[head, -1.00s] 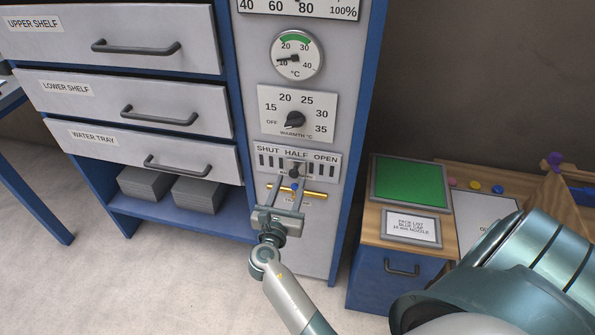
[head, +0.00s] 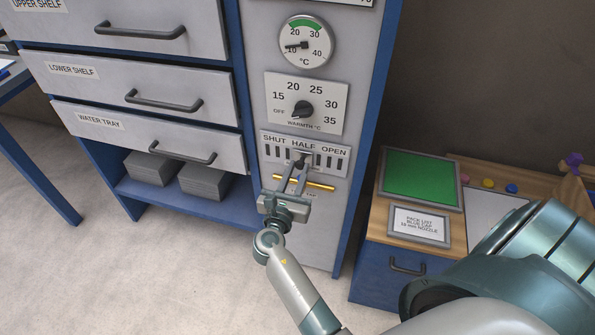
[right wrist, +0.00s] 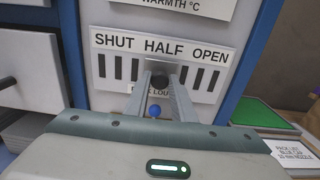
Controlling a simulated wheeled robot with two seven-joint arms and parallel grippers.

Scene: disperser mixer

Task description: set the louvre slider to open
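The louvre slider's dark knob (head: 300,161) stands at the HALF mark of the slotted louvre plate (head: 333,162), between the SHUT and OPEN labels. It also shows in the right wrist view (right wrist: 158,82), below the word HALF. My right gripper (head: 298,168) has its two fingers pointing at the panel, one on each side of the knob. The fingers are close together and appear to be closed on it; the exact contact is hard to see. My left gripper is not in view.
A brass-coloured bar (head: 320,186) crosses the panel just below the plate. A warmth dial (head: 302,109) and a round gauge (head: 306,42) are above. Drawers with handles (head: 185,155) are at left. A bench with a green panel (head: 420,178) stands at right.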

